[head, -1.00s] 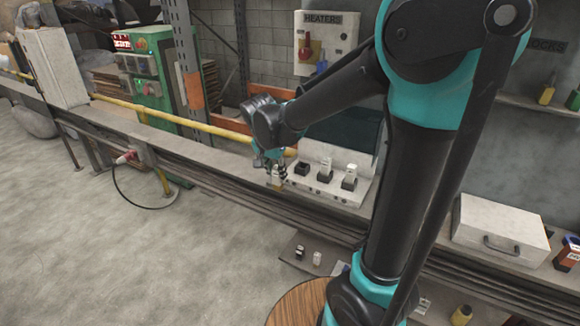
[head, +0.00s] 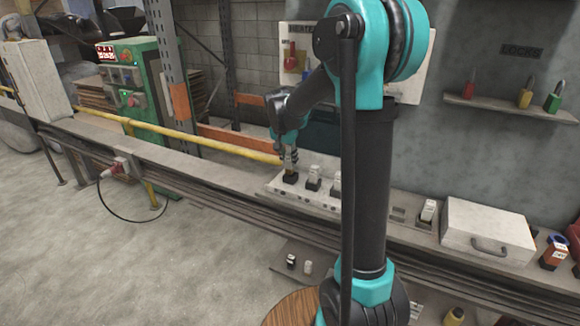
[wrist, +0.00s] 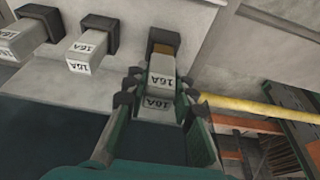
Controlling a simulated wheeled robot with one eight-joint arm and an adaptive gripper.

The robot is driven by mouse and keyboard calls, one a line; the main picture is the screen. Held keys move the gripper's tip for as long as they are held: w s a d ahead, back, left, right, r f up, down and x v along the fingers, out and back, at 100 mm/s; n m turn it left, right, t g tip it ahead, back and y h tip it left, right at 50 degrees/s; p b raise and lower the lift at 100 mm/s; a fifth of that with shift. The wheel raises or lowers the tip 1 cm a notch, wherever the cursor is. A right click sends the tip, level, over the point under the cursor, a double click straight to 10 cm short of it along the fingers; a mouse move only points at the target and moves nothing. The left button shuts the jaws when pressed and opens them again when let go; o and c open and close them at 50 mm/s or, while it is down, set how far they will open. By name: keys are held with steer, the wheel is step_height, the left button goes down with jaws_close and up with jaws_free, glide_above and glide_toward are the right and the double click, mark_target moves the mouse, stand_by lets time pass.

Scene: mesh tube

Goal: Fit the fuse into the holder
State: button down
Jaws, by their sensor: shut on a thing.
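My gripper (head: 289,155) is shut on a pale grey fuse marked 16A, which shows between the fingers in the wrist view (wrist: 161,70). The fuse points at the leftmost black holder (head: 290,178) on the white panel. In the wrist view, this dark holder (wrist: 162,34) lies straight beyond the fuse, with a brown-orange strip between them. I cannot tell whether the fuse is inside the holder or just short of it. Two other 16A fuses (head: 314,171) (head: 335,180) sit in the neighbouring black holders; they also show at left in the wrist view (wrist: 88,46) (wrist: 22,36).
The white panel (head: 275,190) rests on a long grey ledge. A yellow rail (head: 210,140) runs behind at left. A pale metal case (head: 487,232) stands at right, with another light fuse-like piece (head: 428,211) beside it. Small items (head: 308,267) lie on a lower shelf.

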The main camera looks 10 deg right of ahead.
mark_target(290, 166)
steer(key=shift+x, duration=1.8)
steer(key=shift+s+f, duration=0.1)
steer(key=shift+f, duration=0.05)
steer(key=c, duration=1.3)
jaws_free()
steer(key=shift+o, duration=0.2)
steer(key=v, duration=1.2)
steer(key=s+d+f+n, duration=0.2)
steer(key=s+f, duration=0.3)
steer(key=s, duration=0.4)
steer(key=s+d+f+n+t+y, duration=0.1)
steer(key=s+d+f+n, duration=0.1)
steer(key=s+f, duration=0.4)
steer(key=s+d+f+n+y, duration=0.1)
steer(key=s+f, duration=0.5)
steer(key=s, duration=0.6)
steer(key=shift+s+d+n, duration=0.3)
steer(key=shift+d+n, duration=0.15)
steer(key=shift+n, duration=0.65)
steer(key=shift+r, duration=0.1)
